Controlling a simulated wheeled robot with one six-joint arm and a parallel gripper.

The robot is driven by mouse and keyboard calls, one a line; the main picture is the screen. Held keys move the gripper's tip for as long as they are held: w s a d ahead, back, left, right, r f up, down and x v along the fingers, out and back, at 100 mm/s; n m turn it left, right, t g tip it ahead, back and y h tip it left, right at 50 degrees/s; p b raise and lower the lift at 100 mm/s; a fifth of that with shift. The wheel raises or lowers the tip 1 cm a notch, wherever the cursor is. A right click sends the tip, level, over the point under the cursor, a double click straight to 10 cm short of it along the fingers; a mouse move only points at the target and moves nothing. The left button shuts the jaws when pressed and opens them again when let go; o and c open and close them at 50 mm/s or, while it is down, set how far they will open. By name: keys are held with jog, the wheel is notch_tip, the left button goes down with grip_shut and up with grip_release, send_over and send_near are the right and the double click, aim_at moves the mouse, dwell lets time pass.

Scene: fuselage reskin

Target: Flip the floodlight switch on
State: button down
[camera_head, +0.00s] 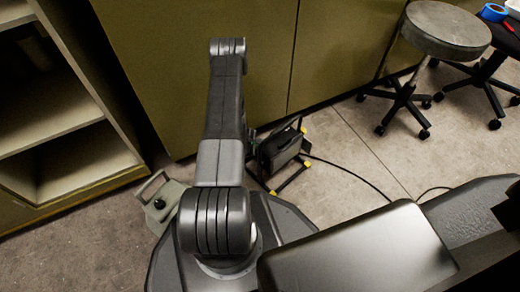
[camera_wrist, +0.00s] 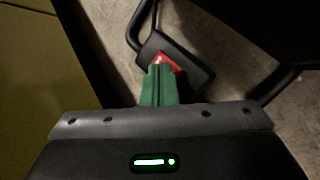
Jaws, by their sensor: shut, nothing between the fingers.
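The floodlight (camera_head: 280,148) is a dark box on a low tubular stand with yellow feet, standing on the floor by the olive cabinets, partly hidden by my arm. In the wrist view a red rocker switch (camera_wrist: 169,62) sits on a small black housing (camera_wrist: 190,80), with black tubes beside it. My gripper (camera_wrist: 159,68) has green fingers, shut together and empty. Their tips overlap the near-left part of the switch in the picture. I cannot tell whether they touch it. The gripper is not visible in the head view.
Olive cabinets (camera_head: 340,55) stand behind the floodlight, and an open shelf unit (camera_head: 70,135) is at the left. A round stool (camera_head: 445,30) on casters is at the upper right. A black cable (camera_head: 350,172) runs across the floor. A grey-green object (camera_head: 172,192) with a black knob lies left of my base.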

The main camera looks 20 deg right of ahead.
jog(key=shift+s+a+f, duration=0.1)
jog(key=shift+s+f, duration=0.05)
jog(key=shift+f, duration=0.3)
dwell(0.7)
jog(key=shift+s+r, duration=0.1)
jog(key=shift+r, duration=0.65)
jog(key=shift+r+p, duration=0.1)
jog(key=shift+p, duration=0.2)
jog(key=shift+w+d+r+p, duration=0.15)
jog(key=shift+r+p, duration=0.2)
jog(key=shift+r, duration=0.45)
jog(key=shift+d+r+p, duration=0.15)
jog(key=shift+r+p, duration=0.15)
jog(key=shift+r, duration=0.55)
jog(key=shift+w+d+r+p, duration=0.15)
jog(key=shift+r+p, duration=0.2)
jog(key=shift+r, duration=0.45)
jog(key=shift+f, duration=0.15)
